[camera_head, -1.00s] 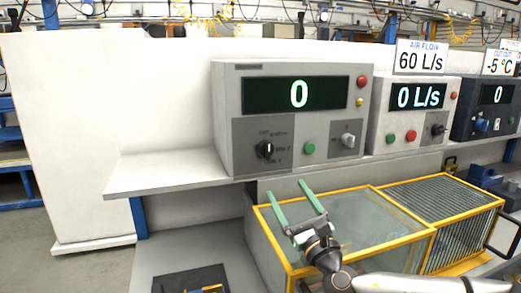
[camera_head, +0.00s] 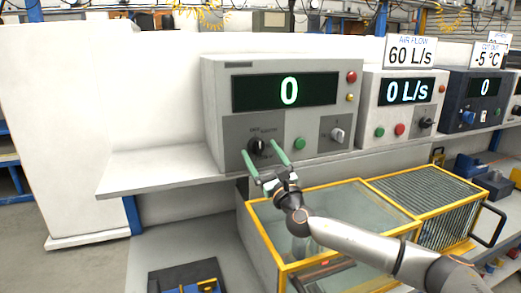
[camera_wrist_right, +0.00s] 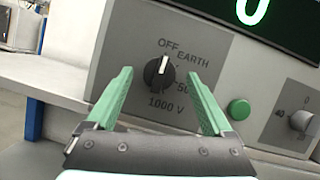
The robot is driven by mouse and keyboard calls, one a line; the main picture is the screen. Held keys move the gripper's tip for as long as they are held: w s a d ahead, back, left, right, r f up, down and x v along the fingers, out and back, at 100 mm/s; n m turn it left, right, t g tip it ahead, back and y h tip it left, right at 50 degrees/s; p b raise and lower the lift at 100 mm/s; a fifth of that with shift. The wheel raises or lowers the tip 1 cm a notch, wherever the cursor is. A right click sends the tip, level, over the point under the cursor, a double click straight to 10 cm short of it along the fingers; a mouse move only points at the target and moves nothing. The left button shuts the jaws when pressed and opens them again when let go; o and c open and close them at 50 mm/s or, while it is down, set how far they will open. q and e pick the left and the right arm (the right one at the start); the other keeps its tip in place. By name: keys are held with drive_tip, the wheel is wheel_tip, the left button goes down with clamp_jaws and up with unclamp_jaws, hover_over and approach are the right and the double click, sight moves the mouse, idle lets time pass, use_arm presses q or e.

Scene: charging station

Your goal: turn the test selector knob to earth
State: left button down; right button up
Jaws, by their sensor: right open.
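The test selector knob (camera_head: 257,147) is a round black knob on the lower left of the grey tester's front. In the right wrist view the knob (camera_wrist_right: 159,74) has a white pointer line that points up, toward the OFF mark. The EARTH mark (camera_wrist_right: 195,58) is to the upper right of it, and 1000 V is below. My right gripper (camera_head: 259,149) is open, with its two green fingers reaching toward the panel on either side of the knob. In the right wrist view the knob shows between the fingertips, with nothing held. Whether the fingers touch it cannot be told. My left gripper is not in view.
The tester's display (camera_head: 286,91) reads 0. A green button (camera_wrist_right: 238,109) and a second, grey knob (camera_wrist_right: 301,120) are right of the selector. A white shelf (camera_head: 160,172) runs under the tester. A yellow-framed glass case (camera_head: 345,213) stands below my right arm.

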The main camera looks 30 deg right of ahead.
drive_tip(key=shift+w+r, duration=0.1)
drive_tip(key=shift+w, duration=0.25)
drive_tip(key=shift+c, duration=0.2)
clamp_jaws()
idle(0.4)
